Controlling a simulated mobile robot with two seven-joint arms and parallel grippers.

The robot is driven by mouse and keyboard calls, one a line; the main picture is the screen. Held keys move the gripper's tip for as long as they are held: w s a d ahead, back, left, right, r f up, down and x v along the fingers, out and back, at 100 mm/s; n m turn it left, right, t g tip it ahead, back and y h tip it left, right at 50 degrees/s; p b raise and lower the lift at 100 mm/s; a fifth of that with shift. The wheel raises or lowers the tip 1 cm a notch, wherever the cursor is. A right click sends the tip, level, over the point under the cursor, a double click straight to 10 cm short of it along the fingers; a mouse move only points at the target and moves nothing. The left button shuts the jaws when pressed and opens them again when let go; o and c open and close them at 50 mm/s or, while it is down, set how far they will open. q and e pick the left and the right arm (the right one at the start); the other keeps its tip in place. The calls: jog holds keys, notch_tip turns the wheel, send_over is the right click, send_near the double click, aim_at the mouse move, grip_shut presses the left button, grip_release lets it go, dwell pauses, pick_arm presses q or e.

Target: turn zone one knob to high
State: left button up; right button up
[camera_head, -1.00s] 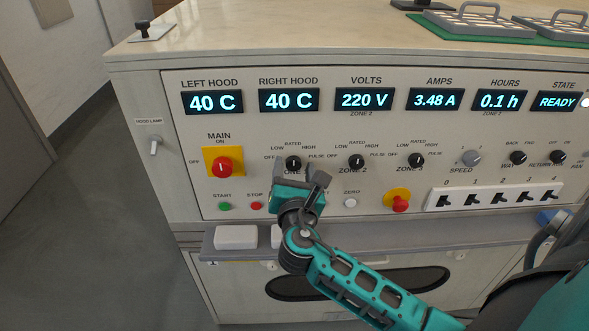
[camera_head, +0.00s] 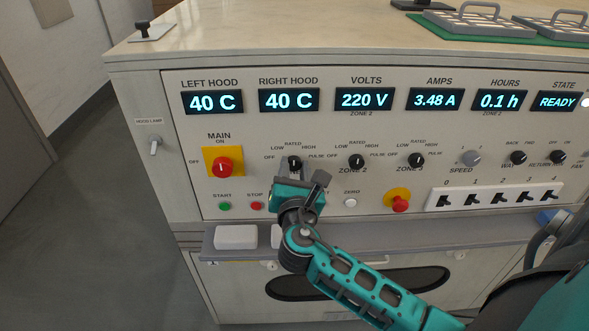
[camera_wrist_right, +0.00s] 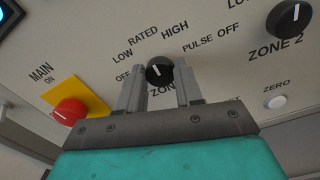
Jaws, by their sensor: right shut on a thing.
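The zone one knob (camera_head: 294,163) is a round black dial with a white pointer mark. It sits on the panel below the labels LOW, RATED and HIGH. Its pointer is roughly upright, near RATED; the exact setting is hard to read. My right gripper (camera_head: 295,171) reaches up to it from below and is shut on it. In the right wrist view the knob (camera_wrist_right: 159,71) shows between the two grey fingertips of the right gripper (camera_wrist_right: 159,82). The fingers partly hide the ZONE 1 label. My left gripper is not in view.
The zone two knob (camera_head: 356,162) and zone three knob (camera_head: 416,160) are to the right. The red main switch (camera_head: 222,167) on its yellow plate is to the left. The green start button (camera_head: 225,206) and red stop button (camera_head: 256,206) are below left. A grey ledge (camera_head: 350,237) runs underneath.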

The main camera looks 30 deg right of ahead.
jog(key=m+b, duration=0.2)
jog(key=m, duration=0.4)
jog(key=shift+f, duration=0.1)
jog(key=shift+m, duration=0.8)
jog(key=shift+b, duration=0.3)
jog(key=o, duration=1)
jog(key=shift+o, duration=0.2)
jog(key=shift+s, duration=0.1)
